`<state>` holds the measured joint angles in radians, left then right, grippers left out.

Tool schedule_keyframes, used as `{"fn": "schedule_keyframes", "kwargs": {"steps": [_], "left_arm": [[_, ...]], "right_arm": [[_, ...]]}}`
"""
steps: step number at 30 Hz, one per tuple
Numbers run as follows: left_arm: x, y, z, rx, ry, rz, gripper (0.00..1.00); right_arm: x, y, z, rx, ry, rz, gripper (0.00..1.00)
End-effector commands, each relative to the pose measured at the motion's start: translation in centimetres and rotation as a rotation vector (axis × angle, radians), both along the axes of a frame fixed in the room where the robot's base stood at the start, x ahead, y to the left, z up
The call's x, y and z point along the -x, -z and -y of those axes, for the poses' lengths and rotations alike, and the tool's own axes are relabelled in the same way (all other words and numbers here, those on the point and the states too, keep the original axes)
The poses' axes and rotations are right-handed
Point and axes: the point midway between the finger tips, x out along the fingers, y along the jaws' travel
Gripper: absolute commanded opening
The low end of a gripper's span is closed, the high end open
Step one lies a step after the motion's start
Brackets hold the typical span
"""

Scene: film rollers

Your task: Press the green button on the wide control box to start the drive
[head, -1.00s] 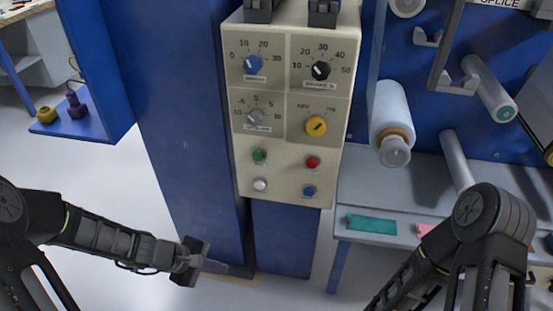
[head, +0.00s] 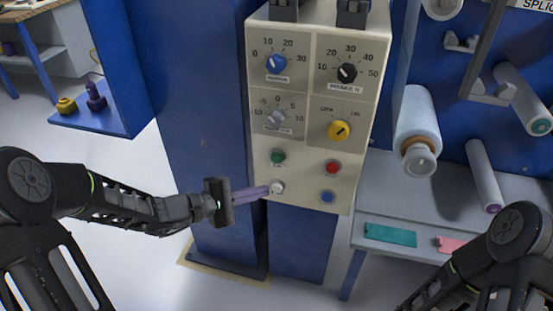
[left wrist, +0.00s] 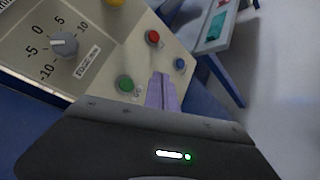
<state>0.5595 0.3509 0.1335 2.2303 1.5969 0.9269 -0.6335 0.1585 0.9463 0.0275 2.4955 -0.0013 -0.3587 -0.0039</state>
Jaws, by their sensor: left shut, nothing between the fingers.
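The wide control box (head: 310,95) is cream and stands upright on a blue post. Its green button (head: 278,156) is at the upper left of a group of small buttons; it also shows in the left wrist view (left wrist: 125,84). My left gripper (head: 266,191) is shut and empty, its purple fingers pointing right at the box's lower edge. In the head view the fingertips lie beside the white button (head: 277,187), below the green one; I cannot tell whether they touch it. In the left wrist view the fingers (left wrist: 161,78) hide the white button. My right gripper is out of view.
Near the green button are a red button (head: 332,168) and a blue button (head: 327,197). Above are several knobs, one yellow (head: 339,131). A grey bench (head: 390,205) and film rollers (head: 416,125) are to the right. Open floor lies at left.

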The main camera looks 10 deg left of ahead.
Motion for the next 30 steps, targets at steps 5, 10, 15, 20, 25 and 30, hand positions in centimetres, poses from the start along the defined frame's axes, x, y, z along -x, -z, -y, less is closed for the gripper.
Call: {"fn": "schedule_keyframes", "kwargs": {"steps": [5, 10, 15, 20, 25, 30], "left_arm": [[-0.4, 0.0, 0.0, -0.001, 0.001, -0.001, 0.00], [-1.8, 0.0, 0.1, -0.001, 0.001, -0.001, 0.00], [-3.9, -0.1, 0.3, 0.000, 0.003, -0.001, 0.00], [-6.0, 0.0, 0.5, 0.001, 0.001, -0.001, 0.00], [-7.8, 0.2, 0.5, -0.002, 0.001, -0.001, 0.00], [-8.7, 0.1, 0.6, 0.000, 0.001, -0.002, 0.00]], "right_arm": [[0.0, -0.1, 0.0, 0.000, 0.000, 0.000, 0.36], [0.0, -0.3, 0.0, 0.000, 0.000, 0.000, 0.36], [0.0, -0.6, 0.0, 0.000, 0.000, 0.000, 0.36], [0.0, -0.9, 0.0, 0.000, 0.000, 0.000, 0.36], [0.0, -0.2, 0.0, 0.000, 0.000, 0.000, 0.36], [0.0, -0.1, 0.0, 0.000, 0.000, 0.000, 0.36]]}}
